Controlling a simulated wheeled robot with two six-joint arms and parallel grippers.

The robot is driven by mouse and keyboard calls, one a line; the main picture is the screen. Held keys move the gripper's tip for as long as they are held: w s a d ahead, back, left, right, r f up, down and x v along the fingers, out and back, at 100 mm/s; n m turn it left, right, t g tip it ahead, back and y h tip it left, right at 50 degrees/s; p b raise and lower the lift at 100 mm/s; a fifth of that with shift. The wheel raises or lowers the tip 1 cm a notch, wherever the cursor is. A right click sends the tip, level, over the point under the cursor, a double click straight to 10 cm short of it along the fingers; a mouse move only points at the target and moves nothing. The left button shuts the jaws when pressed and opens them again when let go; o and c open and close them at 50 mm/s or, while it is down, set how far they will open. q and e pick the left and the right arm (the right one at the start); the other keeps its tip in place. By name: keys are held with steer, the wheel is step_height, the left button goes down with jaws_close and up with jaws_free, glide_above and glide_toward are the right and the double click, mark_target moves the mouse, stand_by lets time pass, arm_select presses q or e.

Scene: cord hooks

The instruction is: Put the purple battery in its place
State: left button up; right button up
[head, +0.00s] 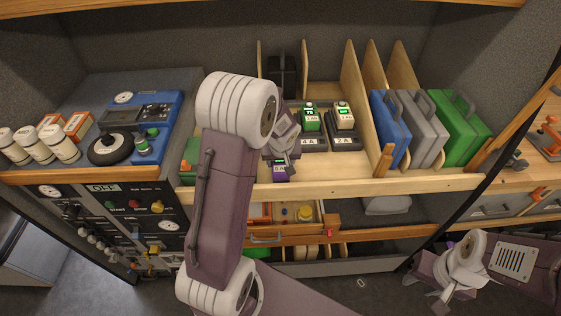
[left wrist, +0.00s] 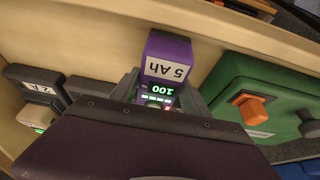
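The purple battery (head: 281,171) is at my left gripper (head: 281,150), over the front edge of the wooden shelf. In the left wrist view the battery (left wrist: 166,60) shows a "5 Ah" label and a lit "100" display. The left gripper's fingers (left wrist: 160,92) are on both sides of it, shut on it. Two dark chargers, labelled 1 A (head: 313,144) and 2 A (head: 346,142), stand on the shelf with a green battery (head: 311,116) and a pale battery (head: 344,114). My arm hides the shelf to their left. My right gripper (head: 436,284) is low at the right; its opening is unclear.
A green case with an orange latch (left wrist: 262,95) is beside the battery. Upright wooden dividers (head: 352,85) and blue, grey and green cases (head: 463,128) stand to the right. A blue device (head: 140,120) is at the left. An open drawer (head: 290,212) lies below the shelf.

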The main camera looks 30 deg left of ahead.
arm_select(q)
steer(key=shift+o, duration=1.4)
steer(key=shift+r+p, duration=0.25)
steer(key=shift+p, duration=0.05)
steer(key=p+v, duration=0.1)
steer(key=v, duration=1.1)
steer(key=s+d+f+m+g+h, duration=0.1)
steer(key=s+d+f+m, duration=0.2)
steer(key=s, duration=0.4)
steer(key=s+d+f+m+g+h, duration=0.1)
steer(key=s+d+f+m, duration=0.2)
steer(key=s+d+f, duration=0.2)
steer(key=s, duration=0.2)
steer(key=shift+s+d+f+g+h, duration=0.25)
steer(key=shift+d+g+h, duration=0.05)
steer(key=shift+g, duration=0.1)
steer(key=shift+w, duration=0.15)
steer(key=shift+a, duration=0.1)
